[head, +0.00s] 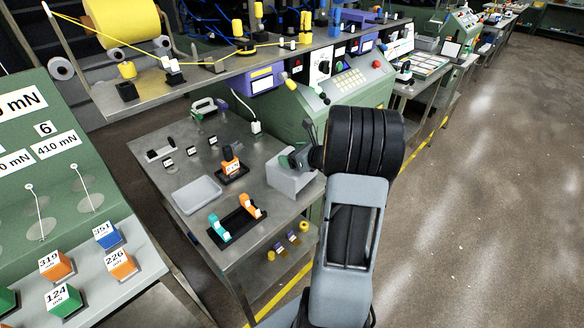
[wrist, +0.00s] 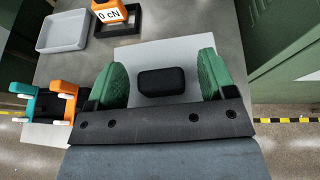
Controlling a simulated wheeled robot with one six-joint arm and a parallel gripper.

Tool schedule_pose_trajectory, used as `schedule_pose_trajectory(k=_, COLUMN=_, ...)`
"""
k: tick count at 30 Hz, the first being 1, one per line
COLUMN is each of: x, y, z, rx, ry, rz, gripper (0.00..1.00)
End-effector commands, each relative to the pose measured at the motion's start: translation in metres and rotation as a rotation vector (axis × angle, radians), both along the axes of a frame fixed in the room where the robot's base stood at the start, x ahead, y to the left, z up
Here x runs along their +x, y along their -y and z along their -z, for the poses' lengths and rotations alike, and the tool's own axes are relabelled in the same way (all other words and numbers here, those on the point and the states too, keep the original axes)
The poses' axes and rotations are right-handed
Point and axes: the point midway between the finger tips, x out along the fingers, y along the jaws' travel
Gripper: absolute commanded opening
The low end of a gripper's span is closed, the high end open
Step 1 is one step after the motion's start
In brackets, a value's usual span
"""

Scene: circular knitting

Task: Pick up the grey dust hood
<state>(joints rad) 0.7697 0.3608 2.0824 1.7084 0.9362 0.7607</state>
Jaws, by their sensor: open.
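The grey dust hood (head: 287,180) is a pale box at the right edge of the metal table. In the wrist view its flat top (wrist: 150,53) lies below my gripper, with a black block-shaped knob (wrist: 161,82) on it. My gripper (wrist: 162,80) is open, with one green finger pad on each side of the knob and a clear gap on both sides. In the head view my gripper (head: 297,159) is right over the hood, partly hiding its top. Whether the fingers are level with the knob or above it I cannot tell.
A grey tray (head: 197,195), a black tray (head: 238,225) with teal and orange tools, and an orange gauge (head: 230,163) on a black base stand left of the hood. A green machine (head: 345,95) stands behind it. A shelf (head: 200,68) with yarn parts overhangs the back.

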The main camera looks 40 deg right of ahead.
Motion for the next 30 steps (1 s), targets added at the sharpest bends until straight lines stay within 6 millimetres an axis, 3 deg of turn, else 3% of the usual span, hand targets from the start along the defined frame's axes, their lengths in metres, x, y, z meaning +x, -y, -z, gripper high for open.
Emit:
schedule_pose_trajectory(k=8, x=0.0016, y=-0.0003, z=0.0008, rx=0.0, ry=0.0, rz=0.0, gripper=0.76)
schedule_pose_trajectory(k=30, x=0.0015, y=-0.0004, z=0.0005, rx=-0.001, ry=0.0, rz=0.0, gripper=0.07)
